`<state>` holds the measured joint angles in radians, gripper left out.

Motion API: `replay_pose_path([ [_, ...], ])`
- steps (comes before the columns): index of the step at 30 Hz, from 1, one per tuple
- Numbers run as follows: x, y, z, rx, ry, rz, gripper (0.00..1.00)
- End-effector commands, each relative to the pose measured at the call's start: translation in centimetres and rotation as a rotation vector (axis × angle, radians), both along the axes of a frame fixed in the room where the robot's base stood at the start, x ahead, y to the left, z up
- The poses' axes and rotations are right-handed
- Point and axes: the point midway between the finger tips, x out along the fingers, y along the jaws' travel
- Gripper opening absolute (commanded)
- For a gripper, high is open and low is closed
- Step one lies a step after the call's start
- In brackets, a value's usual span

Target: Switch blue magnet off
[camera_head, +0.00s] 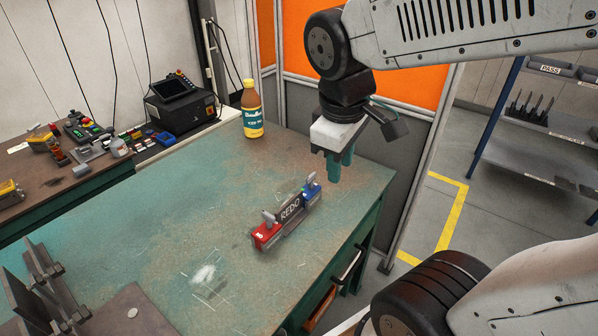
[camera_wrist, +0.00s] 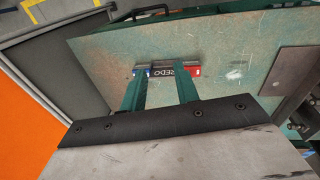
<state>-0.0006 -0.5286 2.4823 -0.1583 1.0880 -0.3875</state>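The blue magnet (camera_head: 312,192) sits on the green worktable (camera_head: 190,215), at the far right end of a dark plate marked REDO (camera_head: 291,209). A red magnet (camera_head: 265,235) sits at the plate's near left end. A small grey upright piece shows on each magnet; I cannot tell the switch setting. My gripper (camera_head: 337,168) hangs above the table, up and right of the blue magnet, apart from it. In the wrist view its two green fingers (camera_wrist: 160,92) are spread with nothing between them. The blue magnet (camera_wrist: 141,71) shows there beyond the left fingertip, partly hidden.
Dark metal brackets (camera_head: 45,285) and a flat plate (camera_head: 130,312) are at the front left. An orange partition (camera_head: 300,40) stands behind. The tabletop around the magnets is clear.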

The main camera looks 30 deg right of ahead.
Motion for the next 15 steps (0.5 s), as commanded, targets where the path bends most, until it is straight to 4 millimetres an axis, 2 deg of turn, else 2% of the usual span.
replay_pose_path([
  [1, 2.2, -0.6, -0.9, -0.047, 0.034, 0.127, 0.31],
  [3, 5.1, -1.5, -2.0, -0.112, 0.072, 0.323, 0.31],
  [9, 12.8, -3.5, -6.5, -0.261, 0.204, 0.878, 0.31],
  [12, 15.7, -4.1, -8.8, -0.308, 0.264, 1.108, 0.31],
  [15, 17.7, -4.5, -10.7, -0.338, 0.310, 1.280, 0.31],
])
